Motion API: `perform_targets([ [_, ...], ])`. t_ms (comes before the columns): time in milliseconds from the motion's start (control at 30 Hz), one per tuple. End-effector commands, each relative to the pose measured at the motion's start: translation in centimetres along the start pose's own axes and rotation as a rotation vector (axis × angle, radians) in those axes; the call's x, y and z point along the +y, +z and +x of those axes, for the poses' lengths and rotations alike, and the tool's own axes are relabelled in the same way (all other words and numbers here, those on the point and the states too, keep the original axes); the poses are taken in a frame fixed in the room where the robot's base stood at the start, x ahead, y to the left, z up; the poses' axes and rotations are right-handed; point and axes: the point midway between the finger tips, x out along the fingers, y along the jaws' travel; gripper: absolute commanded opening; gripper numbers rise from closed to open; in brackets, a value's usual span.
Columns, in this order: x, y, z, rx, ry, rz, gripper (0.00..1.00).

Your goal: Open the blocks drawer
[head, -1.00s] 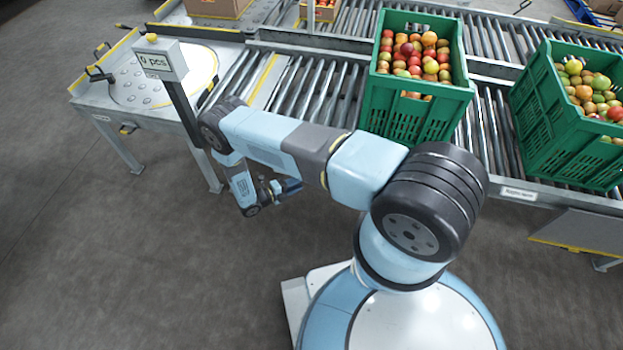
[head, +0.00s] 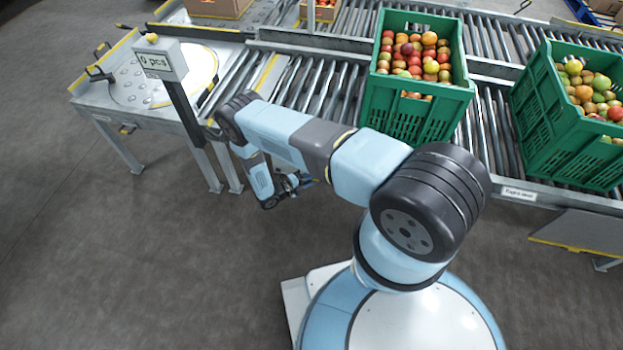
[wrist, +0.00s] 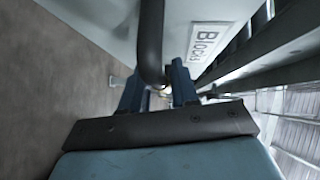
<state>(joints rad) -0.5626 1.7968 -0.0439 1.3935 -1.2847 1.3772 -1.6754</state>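The blocks drawer shows in the wrist view as a pale front panel (wrist: 105,25) with a white label (wrist: 207,42) reading "Blocks". Its dark, rounded bar handle (wrist: 150,35) runs down from the top edge and bends near my fingertips. My gripper (wrist: 155,82) has its two blue fingers spread, one on each side of the handle's lower end, with a gap visible between them. I cannot tell whether either finger touches the bar. In the head view my gripper (head: 305,183) hangs low beside the conveyor's near side. The drawer front cannot be made out there.
The grey floor (head: 150,270) is clear in front.

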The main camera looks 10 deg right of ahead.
Motion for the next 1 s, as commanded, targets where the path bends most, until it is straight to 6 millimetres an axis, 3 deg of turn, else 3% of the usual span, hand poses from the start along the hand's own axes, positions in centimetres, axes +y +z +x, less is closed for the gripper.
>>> perform_targets([
  [300,0.1,0.0,0.0,0.000,0.001,0.000,0.00],
  [767,0.2,-0.1,-0.1,-0.001,0.004,-0.001,0.00],
  [1000,0.6,-1.5,-1.1,0.005,0.005,-0.003,0.00],
])
